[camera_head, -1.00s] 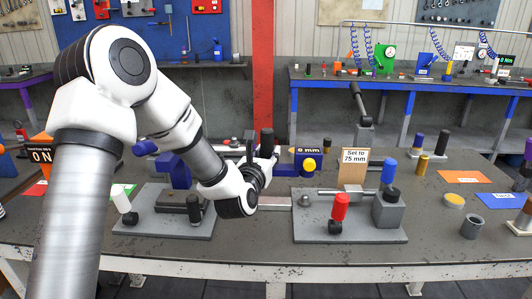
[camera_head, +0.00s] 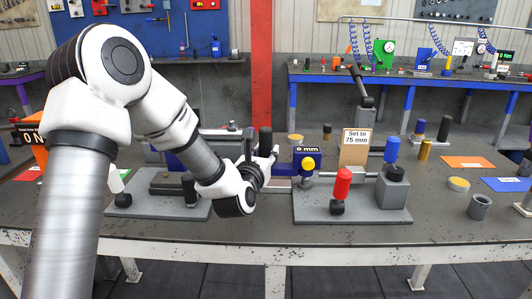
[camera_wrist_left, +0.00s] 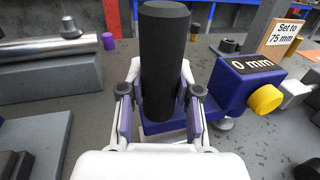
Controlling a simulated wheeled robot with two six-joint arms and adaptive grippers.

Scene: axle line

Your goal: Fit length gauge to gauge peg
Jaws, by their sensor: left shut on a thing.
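The length gauge (camera_head: 308,158) has a blue body, a "0 mm" display, a yellow knob and a black upright handle. My left gripper (camera_head: 263,168) is shut on the handle. In the left wrist view the white fingers (camera_wrist_left: 160,105) grip both sides of the black handle, with the length gauge's blue body (camera_wrist_left: 232,92) running right. The display end hangs over the left end of the right grey fixture (camera_head: 320,211). A short silver stub shows below the gauge there; I cannot tell whether it is the gauge peg or touches the gauge. My right gripper is out of view.
A red-topped clamp (camera_head: 342,185), a blue-topped handle (camera_head: 391,149) and a "Set to 75 mm" sign (camera_head: 355,143) stand close right of the gauge. Another grey fixture (camera_head: 150,205) lies left. Orange card (camera_head: 468,162) and grey ring (camera_head: 479,207) are farther right.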

